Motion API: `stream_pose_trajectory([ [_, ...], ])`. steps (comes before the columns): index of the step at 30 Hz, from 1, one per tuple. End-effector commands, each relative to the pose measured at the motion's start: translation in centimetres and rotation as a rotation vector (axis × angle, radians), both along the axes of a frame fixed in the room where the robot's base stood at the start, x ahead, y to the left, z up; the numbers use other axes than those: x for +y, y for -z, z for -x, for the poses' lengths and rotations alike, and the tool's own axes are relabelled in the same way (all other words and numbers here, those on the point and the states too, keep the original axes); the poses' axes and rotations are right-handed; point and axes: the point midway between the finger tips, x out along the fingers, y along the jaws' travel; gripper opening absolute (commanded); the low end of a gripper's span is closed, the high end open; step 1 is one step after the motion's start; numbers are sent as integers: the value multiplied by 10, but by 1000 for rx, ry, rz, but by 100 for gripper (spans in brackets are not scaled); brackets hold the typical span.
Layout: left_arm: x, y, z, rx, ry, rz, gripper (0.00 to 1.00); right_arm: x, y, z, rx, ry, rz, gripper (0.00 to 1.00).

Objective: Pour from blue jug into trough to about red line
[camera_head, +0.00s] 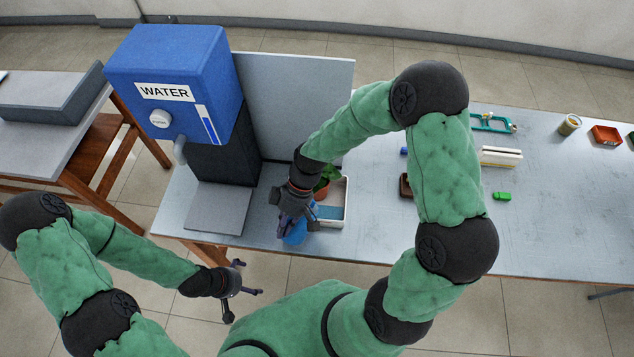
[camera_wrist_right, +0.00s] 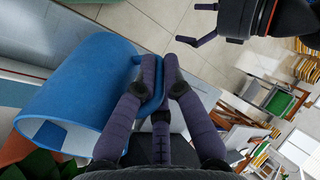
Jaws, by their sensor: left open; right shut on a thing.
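The blue jug (camera_head: 293,237) is at the front left of the white trough (camera_head: 345,203), partly hidden by my right gripper (camera_head: 297,205). In the right wrist view the jug (camera_wrist_right: 85,85) is large, with its open mouth at lower left; my right fingers (camera_wrist_right: 160,80) are shut on its handle (camera_wrist_right: 153,105). A potted green plant (camera_head: 327,177) stands in the trough, and its leaves (camera_wrist_right: 35,166) are near the jug's mouth. A blue patch shows inside the trough.
The blue water dispenser (camera_head: 172,80) stands left of the trough, with a grey panel (camera_head: 290,95) behind. Small items, including a green block (camera_head: 502,196) and a red tray (camera_head: 606,136), lie on the right of the table (camera_head: 560,225). The table's front right is clear.

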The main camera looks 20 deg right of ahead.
Motion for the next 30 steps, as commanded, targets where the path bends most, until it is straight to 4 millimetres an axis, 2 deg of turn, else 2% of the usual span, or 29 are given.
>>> stream_pose_trajectory([
  [30, 0, 8, 0, 0, 0, 0, 100, -2, 0, -1, 23, 0, -45, 0],
])
